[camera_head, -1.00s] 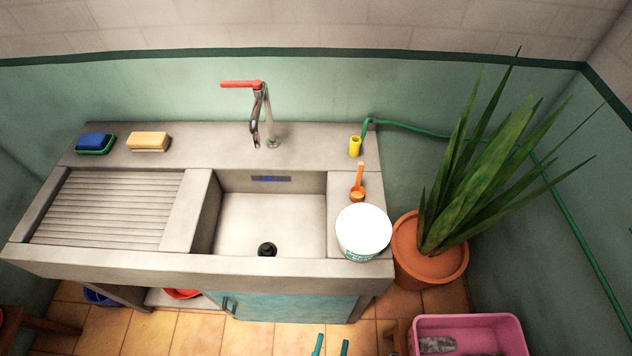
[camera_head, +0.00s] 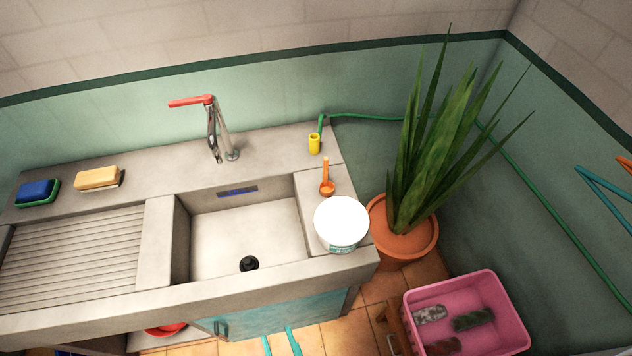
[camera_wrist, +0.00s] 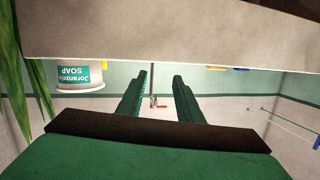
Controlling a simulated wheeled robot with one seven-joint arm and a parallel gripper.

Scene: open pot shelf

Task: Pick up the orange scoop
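The orange scoop (camera_head: 327,188) lies on the counter right of the sink basin, its handle pointing to the back. My gripper (camera_head: 279,340) shows as two green fingertips at the bottom edge, in front of the sink cabinet and well apart from the scoop. In the wrist view, its fingers (camera_wrist: 158,78) are spread with nothing between them. That view appears upside down and shows the soap tub at left; the scoop is not visible there.
The tap (camera_head: 221,140) rises behind the sink (camera_head: 245,230). A potted plant (camera_head: 404,235) stands right of the counter, its leaves reaching high. A pink crate (camera_head: 480,285) is at lower right.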

